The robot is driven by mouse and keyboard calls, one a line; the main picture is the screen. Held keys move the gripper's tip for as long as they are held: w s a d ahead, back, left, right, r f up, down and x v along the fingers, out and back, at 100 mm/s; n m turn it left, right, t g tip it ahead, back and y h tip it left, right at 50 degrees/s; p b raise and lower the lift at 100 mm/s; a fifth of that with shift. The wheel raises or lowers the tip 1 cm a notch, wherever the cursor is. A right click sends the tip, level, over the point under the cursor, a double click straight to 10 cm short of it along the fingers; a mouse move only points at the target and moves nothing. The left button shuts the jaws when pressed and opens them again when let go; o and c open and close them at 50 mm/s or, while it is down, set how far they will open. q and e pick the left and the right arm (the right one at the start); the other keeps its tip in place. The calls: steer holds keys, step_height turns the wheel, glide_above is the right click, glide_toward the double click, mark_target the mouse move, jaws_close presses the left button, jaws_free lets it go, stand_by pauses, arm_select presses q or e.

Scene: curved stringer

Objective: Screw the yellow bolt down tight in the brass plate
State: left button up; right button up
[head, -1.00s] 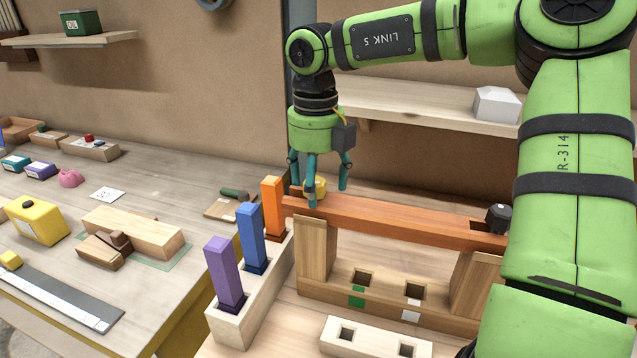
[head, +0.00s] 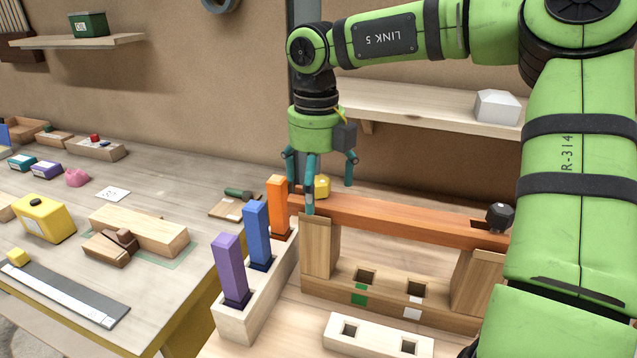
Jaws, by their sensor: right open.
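The yellow bolt (head: 322,187) stands at the left end of an orange-brown curved beam (head: 400,217). Its head shows between the fingers of my right gripper (head: 320,186). My right gripper points down over the bolt with its fingers spread, and the visible fingers stand apart from the bolt head. One finger hangs in front, to the left of the bolt. I cannot make out the brass plate, and the bolt's shank is hidden, so I cannot tell how deep it sits. My left gripper is not in view.
A black knob-like bolt (head: 500,216) stands at the beam's right end. Purple (head: 231,270), blue (head: 257,235) and orange (head: 278,207) pegs stand in a wooden block just left of the beam. A pale block with square holes (head: 378,338) lies in front. A shelf (head: 430,106) runs behind.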

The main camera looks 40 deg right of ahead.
steer(key=shift+w+d+r, duration=0.1)
steer(key=shift+w+d, duration=0.05)
steer(key=shift+d, duration=0.2)
step_height(320, 180, up, 12)
steer(key=shift+a, duration=0.35)
steer(key=c, duration=0.7)
steer(key=shift+c, duration=0.5)
steer(key=m+p, duration=0.1)
steer(key=m, duration=0.2)
steer(key=f+m+p, duration=0.1)
steer(key=m+p, duration=0.1)
steer(key=m, duration=0.1)
steer(key=d+m+p, duration=0.1)
steer(key=m, duration=0.2)
steer(key=shift+f, duration=0.4)
steer(key=m+p, duration=0.1)
steer(key=m, duration=0.2)
steer(key=f+m+p, duration=0.1)
steer(key=m, duration=0.2)
steer(key=shift+f+p, duration=0.1)
steer(key=shift+p, duration=0.2)
steer(key=m, duration=0.2)
steer(key=f+m+p, duration=0.1)
steer(key=m, duration=0.1)
steer(key=shift+a+m, duration=0.1)
steer(key=shift+m, duration=0.2)
step_height(320, 180, down, 6)
steer(key=shift+r+p, duration=0.1)
steer(key=shift+p, duration=1)
steer(key=shift+f, duration=0.7)
